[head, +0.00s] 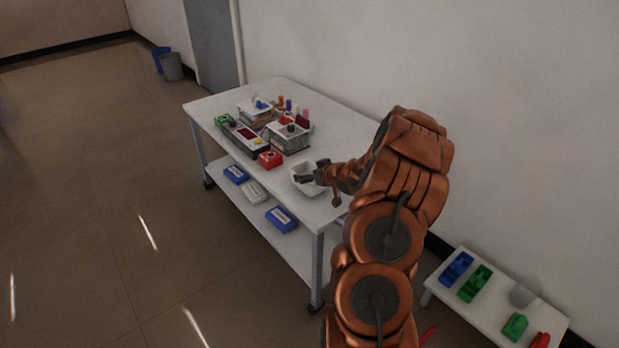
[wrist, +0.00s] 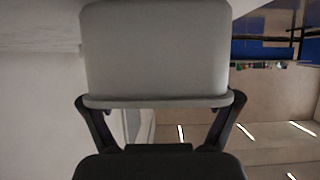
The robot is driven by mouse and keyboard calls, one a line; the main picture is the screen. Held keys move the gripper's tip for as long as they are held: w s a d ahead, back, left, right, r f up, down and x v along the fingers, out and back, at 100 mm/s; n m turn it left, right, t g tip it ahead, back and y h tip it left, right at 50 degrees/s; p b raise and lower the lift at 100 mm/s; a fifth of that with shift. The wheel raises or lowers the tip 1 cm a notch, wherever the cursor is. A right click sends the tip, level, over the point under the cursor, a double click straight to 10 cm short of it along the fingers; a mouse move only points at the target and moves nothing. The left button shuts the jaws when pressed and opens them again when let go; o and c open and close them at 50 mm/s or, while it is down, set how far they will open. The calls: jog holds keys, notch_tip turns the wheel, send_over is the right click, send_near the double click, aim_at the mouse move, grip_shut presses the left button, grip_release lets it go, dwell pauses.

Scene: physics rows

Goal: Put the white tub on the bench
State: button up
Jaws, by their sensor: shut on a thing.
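The white tub (head: 308,188) is at the near right end of the bench (head: 335,122), a white wheeled table with a lower shelf. My gripper (head: 317,175) is shut on the tub. In the wrist view the tub (wrist: 155,50) fills the upper middle, pale grey, with its rim toward my gripper (wrist: 160,115) and a dark finger at each side. In the head view the tub looks upright over the tabletop. I cannot tell whether its base touches the top. My gripper hides part of its right side.
Two clear bins (head: 288,137), a red box (head: 270,159), a device with a red display (head: 246,136) and several small items crowd the bench's middle. Blue boxes (head: 281,219) lie on its lower shelf. A low white table (head: 488,309) with coloured items stands at the lower right.

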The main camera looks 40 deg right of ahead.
jog(key=shift+f, duration=0.65)
jog(key=shift+f, duration=0.1)
jog(key=o, duration=0.9)
jog(key=shift+s+r, duration=0.4)
jog(key=p+v, duration=0.1)
jog(key=v, duration=1)
